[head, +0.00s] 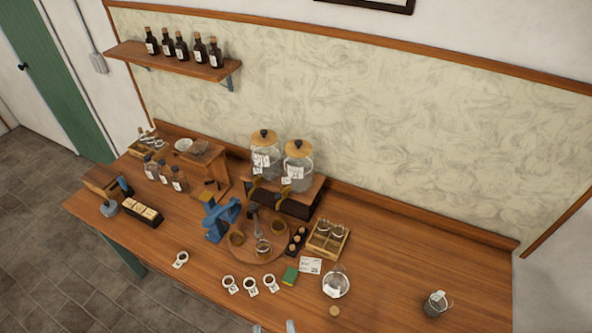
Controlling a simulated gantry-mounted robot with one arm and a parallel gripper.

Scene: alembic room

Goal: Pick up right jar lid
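Two glass jars with round wooden lids and dark knobs stand side by side on a wooden stand at the back of the table. The right jar lid (299,149) sits on the right jar (297,175). The left jar lid (264,138) sits on the left jar (264,162). My gripper (274,327) shows only as two pale fingertips at the bottom edge, apart from each other with nothing seen between them. It is far in front of the jars; the rest of it is out of the frame.
A round wooden board (260,250) with small cups and a blue press (219,218) stand before the jars. A wooden crate (328,238), a glass bowl (336,284) and a glass mug (437,304) are to the right. A shelf (170,60) with bottles hangs upper left.

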